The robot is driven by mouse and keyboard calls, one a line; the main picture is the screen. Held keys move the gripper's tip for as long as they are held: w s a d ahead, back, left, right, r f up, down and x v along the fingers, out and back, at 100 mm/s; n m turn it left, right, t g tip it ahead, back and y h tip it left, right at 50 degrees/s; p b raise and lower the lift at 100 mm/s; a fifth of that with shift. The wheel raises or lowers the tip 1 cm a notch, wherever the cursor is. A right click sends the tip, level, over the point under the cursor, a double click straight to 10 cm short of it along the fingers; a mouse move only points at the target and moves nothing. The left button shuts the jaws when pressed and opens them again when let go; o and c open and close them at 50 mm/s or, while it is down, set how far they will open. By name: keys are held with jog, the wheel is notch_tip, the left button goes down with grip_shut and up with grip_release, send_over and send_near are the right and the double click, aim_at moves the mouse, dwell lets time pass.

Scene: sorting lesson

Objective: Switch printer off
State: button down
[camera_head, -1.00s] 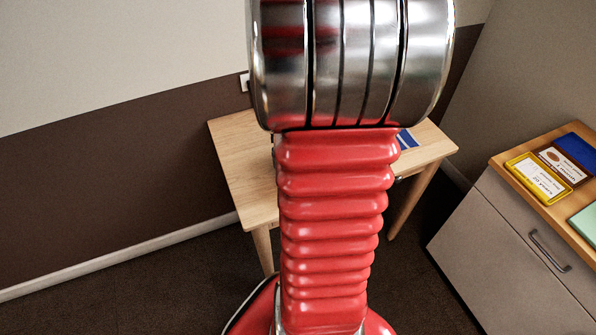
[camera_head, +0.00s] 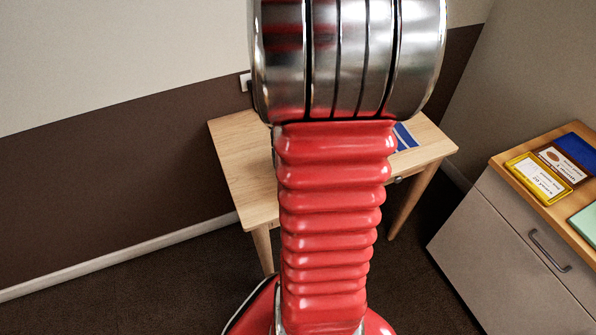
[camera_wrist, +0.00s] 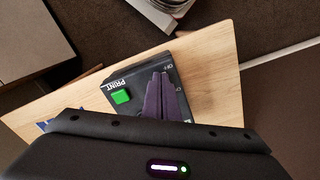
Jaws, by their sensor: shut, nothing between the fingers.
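The printer (camera_wrist: 134,82) is a dark box on the wooden table in the wrist view. It carries a white PRINT label, a green square button (camera_wrist: 121,97) and a small OFF marking near its far right edge. My gripper (camera_wrist: 160,77) has its purple fingers together and empty. The fingers lie over the right part of the printer in the picture, with the tips just short of the OFF marking. They cover whatever switch may be there. I cannot tell whether they touch the printer. In the head view my arm hides the printer and my gripper.
The wooden table (camera_head: 240,165) stands against the wall, with a blue and white item (camera_head: 403,138) on it. A cabinet (camera_head: 500,235) at right bears a yellow-rimmed tray (camera_head: 538,178) and several flat items. A white stack (camera_wrist: 160,12) shows beyond the table in the wrist view.

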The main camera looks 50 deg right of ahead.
jog(key=shift+f, duration=0.15)
dwell(0.3)
notch_tip(320, 180, up, 8)
dwell(1.2)
jog(key=shift+w, duration=0.1)
dwell(0.4)
jog(key=w+a+r+n+t, duration=0.1)
jog(key=a+r+n+t, duration=0.1)
jog(key=a, duration=0.8)
jog(key=a+r+n+t, duration=0.1)
jog(key=a+r+n, duration=0.4)
jog(key=a, duration=0.5)
jog(key=w+a+r+n+t, duration=0.1)
jog(key=a+n, duration=0.4)
jog(key=a, duration=0.5)
notch_tip(320, 180, up, 2)
jog(key=shift+w+a+r+t, duration=0.15)
jog(key=shift+w+a+t, duration=0.15)
jog(key=shift+t, duration=0.5)
jog(key=shift+d, duration=0.1)
